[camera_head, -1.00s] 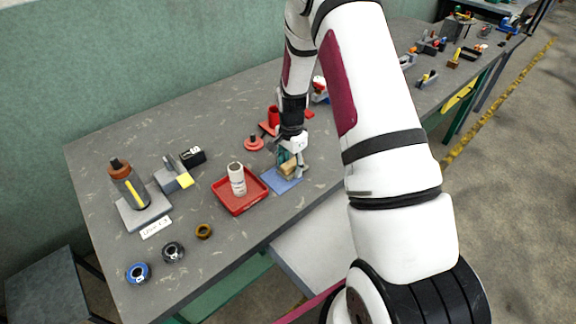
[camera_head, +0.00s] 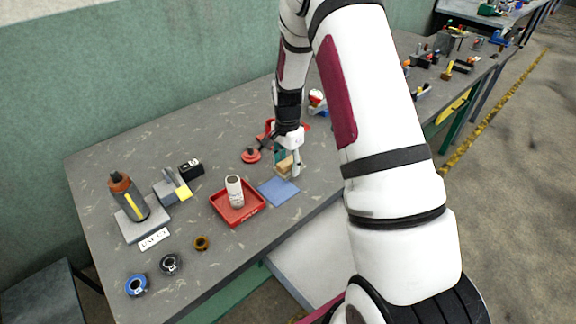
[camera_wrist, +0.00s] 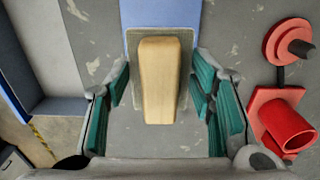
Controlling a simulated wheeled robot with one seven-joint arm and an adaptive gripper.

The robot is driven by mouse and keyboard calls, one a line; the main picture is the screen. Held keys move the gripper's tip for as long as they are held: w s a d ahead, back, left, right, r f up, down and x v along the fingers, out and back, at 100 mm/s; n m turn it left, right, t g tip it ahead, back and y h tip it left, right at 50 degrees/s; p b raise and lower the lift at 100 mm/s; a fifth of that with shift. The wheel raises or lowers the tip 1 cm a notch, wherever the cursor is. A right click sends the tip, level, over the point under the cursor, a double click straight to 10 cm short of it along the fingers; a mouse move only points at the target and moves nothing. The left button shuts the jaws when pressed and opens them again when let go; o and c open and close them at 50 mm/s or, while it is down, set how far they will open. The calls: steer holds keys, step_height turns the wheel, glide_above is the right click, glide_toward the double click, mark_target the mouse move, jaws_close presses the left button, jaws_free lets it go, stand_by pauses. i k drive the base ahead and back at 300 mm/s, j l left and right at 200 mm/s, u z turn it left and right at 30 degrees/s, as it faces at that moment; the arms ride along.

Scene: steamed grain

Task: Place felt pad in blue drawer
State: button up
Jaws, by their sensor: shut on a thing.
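The felt pad (camera_head: 287,165) is a tan wooden block on a thin grey-green base. In the wrist view the pad (camera_wrist: 160,80) lies lengthwise between the teal-padded fingers of my gripper (camera_wrist: 161,100). My gripper (camera_head: 290,156) is shut on it and holds it near the far edge of a blue mat (camera_head: 279,191), apparently a little above the table. An open drawer (camera_head: 310,262) with a pale grey inside sticks out under the table's front edge. The drawer's blue rim (camera_wrist: 10,85) shows at the left of the wrist view.
A red tray (camera_head: 217,207) with a white cylinder (camera_head: 234,190) stands left of the mat. A red knob (camera_head: 251,156) and a red holder (camera_wrist: 285,125) are close to my gripper.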

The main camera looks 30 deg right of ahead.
mark_target(326, 256)
steer(key=k, duration=0.55)
steer(key=k+l+z, duration=0.25)
steer(key=k+l, duration=0.1)
steer(key=k, duration=0.1)
